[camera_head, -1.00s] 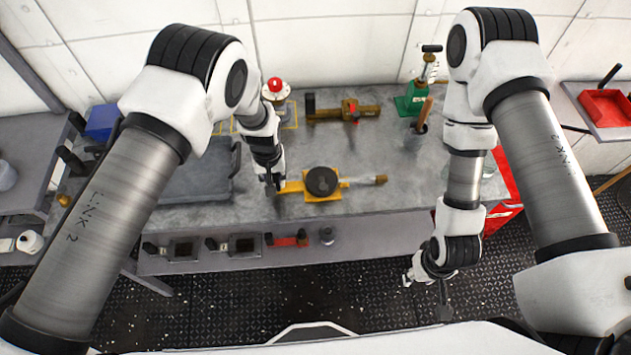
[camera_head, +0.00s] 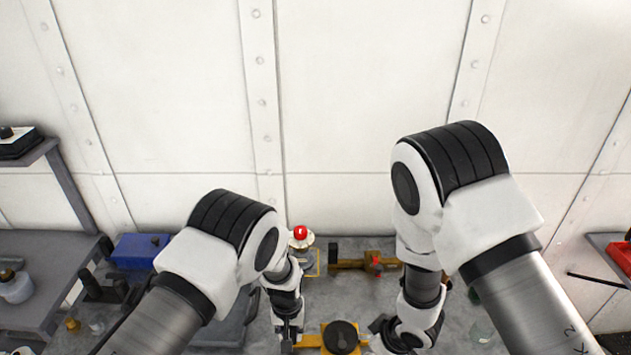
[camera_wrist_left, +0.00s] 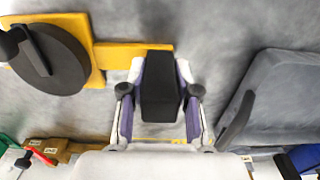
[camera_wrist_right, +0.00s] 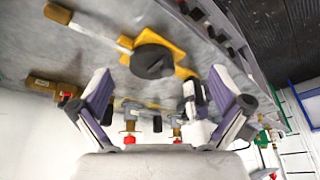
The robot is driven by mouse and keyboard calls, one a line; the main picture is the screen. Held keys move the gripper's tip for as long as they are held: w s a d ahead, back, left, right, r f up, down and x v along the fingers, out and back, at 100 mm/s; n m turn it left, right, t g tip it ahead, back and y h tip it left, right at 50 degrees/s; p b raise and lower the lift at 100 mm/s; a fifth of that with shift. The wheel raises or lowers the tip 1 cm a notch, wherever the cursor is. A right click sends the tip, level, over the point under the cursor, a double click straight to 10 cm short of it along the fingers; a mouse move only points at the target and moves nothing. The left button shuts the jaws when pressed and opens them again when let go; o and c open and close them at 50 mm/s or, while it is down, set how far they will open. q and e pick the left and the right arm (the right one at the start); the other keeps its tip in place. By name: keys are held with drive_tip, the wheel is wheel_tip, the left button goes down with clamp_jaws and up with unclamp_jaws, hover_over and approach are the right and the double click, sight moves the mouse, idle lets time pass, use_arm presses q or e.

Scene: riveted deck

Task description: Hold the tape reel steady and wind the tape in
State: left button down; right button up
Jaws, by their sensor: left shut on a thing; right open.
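The tape reel is a round black disc (camera_head: 341,336) on a yellow frame (camera_head: 310,340), at the bottom edge of the head view. In the left wrist view a black grip block (camera_wrist_left: 160,88) at the end of the yellow frame (camera_wrist_left: 112,60) sits between the fingers of my left gripper (camera_wrist_left: 160,100), which is shut on it. The disc (camera_wrist_left: 50,60) is beside it. My right gripper (camera_wrist_right: 155,88) is open and empty near the reel (camera_wrist_right: 153,60). In the right wrist view a pale strip (camera_wrist_right: 95,32) with a brown end (camera_wrist_right: 58,13) extends from the frame.
Behind the reel are a red-topped device (camera_head: 300,235) and a brass fitting (camera_head: 350,264) on the bench. A blue box (camera_head: 138,250) stands at the left. A grey tray (camera_wrist_left: 285,92) lies beside my left gripper. The riveted wall closes off the back.

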sight(349, 344)
drive_tip(key=w+a+r+t, duration=0.1)
drive_tip(key=w+r, duration=0.2)
drive_tip(key=shift+n, duration=0.4)
drive_tip(key=x, duration=1.2)
drive_tip(key=shift+s+a, duration=0.1)
drive_tip(key=shift+s, duration=0.05)
drive_tip(key=shift+r, duration=0.1)
